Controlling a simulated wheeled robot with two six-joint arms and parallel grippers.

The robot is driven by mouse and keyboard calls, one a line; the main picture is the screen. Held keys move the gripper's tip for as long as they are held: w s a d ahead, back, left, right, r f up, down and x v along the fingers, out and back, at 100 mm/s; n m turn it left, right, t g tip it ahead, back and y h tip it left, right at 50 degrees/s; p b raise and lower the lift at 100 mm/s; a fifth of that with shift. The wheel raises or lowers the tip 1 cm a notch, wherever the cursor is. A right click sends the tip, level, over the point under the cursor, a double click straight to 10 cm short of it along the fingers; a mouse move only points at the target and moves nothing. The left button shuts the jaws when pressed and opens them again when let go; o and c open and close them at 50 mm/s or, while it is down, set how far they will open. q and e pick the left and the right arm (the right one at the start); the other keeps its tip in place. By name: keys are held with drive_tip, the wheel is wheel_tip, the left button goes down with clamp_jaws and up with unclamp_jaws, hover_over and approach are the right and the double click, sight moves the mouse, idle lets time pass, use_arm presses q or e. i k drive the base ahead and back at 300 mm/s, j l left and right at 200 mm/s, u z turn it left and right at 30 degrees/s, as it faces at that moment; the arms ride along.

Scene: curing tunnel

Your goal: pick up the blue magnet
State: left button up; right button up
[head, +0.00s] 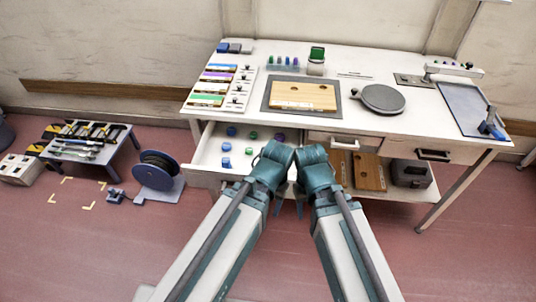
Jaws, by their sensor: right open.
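An open drawer (205,150) under the left of the table holds small round pieces in blue, green and purple. Several are blue, including a blue magnet (231,131) near the back left and others closer to the front. I cannot tell which blue one the task means. My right gripper (302,207) is open and empty, pointing down just right of the drawer's front. My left gripper (277,207) is beside it, mostly hidden behind my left wrist, so its jaws are unclear. Both grippers are apart from the magnets. My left wrist covers the drawer's right end.
The white table (350,68) carries a wooden board (303,96), a round grey plate (382,98) and a rack of coloured pegs (283,66). A closed drawer (433,154) is at the right. A cable reel (157,170) and a low bench (90,155) stand on the left floor.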

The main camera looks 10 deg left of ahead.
sight(226, 162)
drive_tip(key=i+j, duration=0.35)
drive_tip(key=i, duration=0.2)
drive_tip(key=i+j+u, duration=0.1)
drive_tip(key=j+u, duration=0.2)
drive_tip(key=u, duration=0.2)
drive_tip(key=k+j, duration=0.1)
drive_tip(key=j, duration=0.3)
drive_tip(key=k+j, duration=0.15)
drive_tip(key=j, duration=0.25)
